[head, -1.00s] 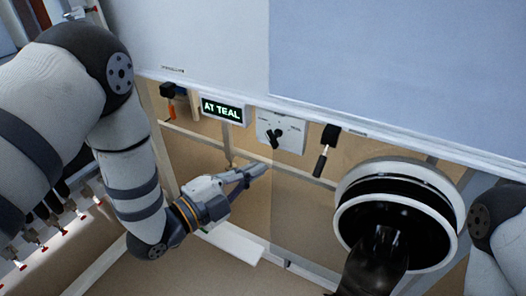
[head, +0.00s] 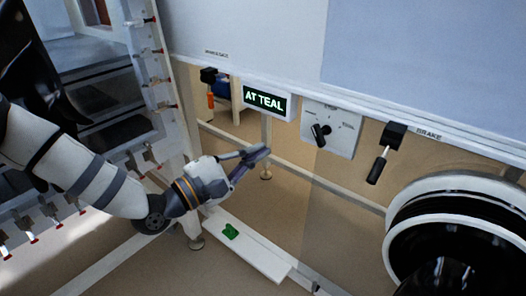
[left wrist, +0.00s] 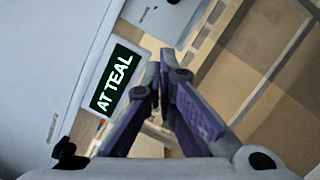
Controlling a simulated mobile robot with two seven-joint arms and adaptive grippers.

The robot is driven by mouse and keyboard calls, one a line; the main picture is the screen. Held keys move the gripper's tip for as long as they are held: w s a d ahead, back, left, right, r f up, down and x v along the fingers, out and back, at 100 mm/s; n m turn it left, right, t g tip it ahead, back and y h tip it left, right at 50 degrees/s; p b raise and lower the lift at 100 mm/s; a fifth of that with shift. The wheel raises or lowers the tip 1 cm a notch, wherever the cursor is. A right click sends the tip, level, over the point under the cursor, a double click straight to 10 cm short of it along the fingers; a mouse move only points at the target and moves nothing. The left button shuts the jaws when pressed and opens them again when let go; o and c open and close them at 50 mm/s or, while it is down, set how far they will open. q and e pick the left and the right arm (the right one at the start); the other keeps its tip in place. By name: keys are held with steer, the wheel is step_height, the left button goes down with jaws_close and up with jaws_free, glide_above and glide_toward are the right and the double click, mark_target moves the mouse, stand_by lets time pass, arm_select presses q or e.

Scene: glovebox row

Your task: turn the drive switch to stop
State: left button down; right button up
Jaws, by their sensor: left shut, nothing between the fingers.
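The drive switch is a black knob (head: 320,134) on a pale plate (head: 343,143) under the cabinet edge, right of a lit sign (head: 264,100) reading "AT TEAL". My left gripper (head: 264,151) is shut and empty, below the sign and left of the switch, apart from both. In the left wrist view its fingers (left wrist: 160,62) point up beside the sign (left wrist: 115,82), and part of a pale plate (left wrist: 160,18) shows at the top. My right gripper is not in view.
A black brake lever (head: 384,153) hangs right of the switch, near a round black port (head: 455,225). An orange-handled lever (head: 210,88) hangs left of the sign. Open space lies below the panel.

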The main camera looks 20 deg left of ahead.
mark_target(319, 136)
arm_select(q)
steer(key=x, duration=0.7)
steer(key=shift+w+d+r, duration=0.1)
steer(key=shift+d, duration=0.2)
steer(key=shift+s+d+r+p, duration=0.25)
steer(key=shift+d+r, duration=0.15)
steer(key=shift+d, duration=0.1)
steer(key=shift+s+d+r+p, duration=0.2)
steer(key=shift+d+r, duration=0.2)
steer(key=shift+d, duration=0.15)
steer(key=shift+s+d+r, duration=0.1)
steer(key=shift+s+d, duration=0.05)
steer(key=shift+d, duration=0.2)
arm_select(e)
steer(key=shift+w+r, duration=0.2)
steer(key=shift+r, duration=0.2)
arm_select(q)
steer(key=shift+r, duration=0.1)
steer(key=shift+d+r+m+p, duration=0.2)
steer(key=shift+m+p, duration=0.15)
steer(key=shift+m, duration=0.05)
steer(key=shift+s, duration=0.1)
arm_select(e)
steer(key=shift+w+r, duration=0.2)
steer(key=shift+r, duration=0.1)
